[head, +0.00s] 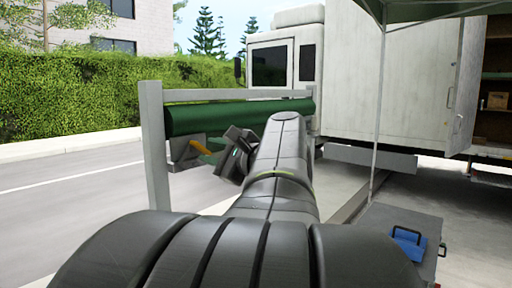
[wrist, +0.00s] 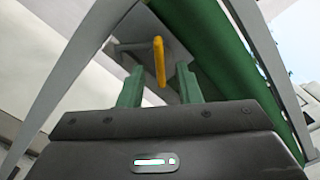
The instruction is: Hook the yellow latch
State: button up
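The yellow latch (wrist: 159,62) hangs as a narrow loop from a metal bracket (wrist: 175,45) in the wrist view. In the head view the yellow latch (head: 201,147) shows below the green roll, just left of my gripper. My gripper (wrist: 158,86) has its two green fingers apart, with the latch's lower end seen between or just beyond them. I cannot tell whether the fingers touch it. In the head view my gripper (head: 210,155) is turned toward the latch and partly hidden by its own dark body.
A green roll (head: 235,115) lies along a grey metal frame (head: 154,140) close to my arm. A white truck (head: 385,80) stands behind. A grey case (head: 400,225) with a blue item (head: 408,243) is at lower right. The road at left is clear.

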jog(key=shift+x, duration=1.4)
grip_shut()
jog(key=shift+f+n, duration=0.1)
jog(key=shift+n, duration=0.2)
jog(key=n+b, duration=0.3)
jog(key=b, duration=0.1)
jog(key=shift+f, duration=0.15)
jog(key=n+b, duration=0.4)
jog(key=shift+r, duration=0.2)
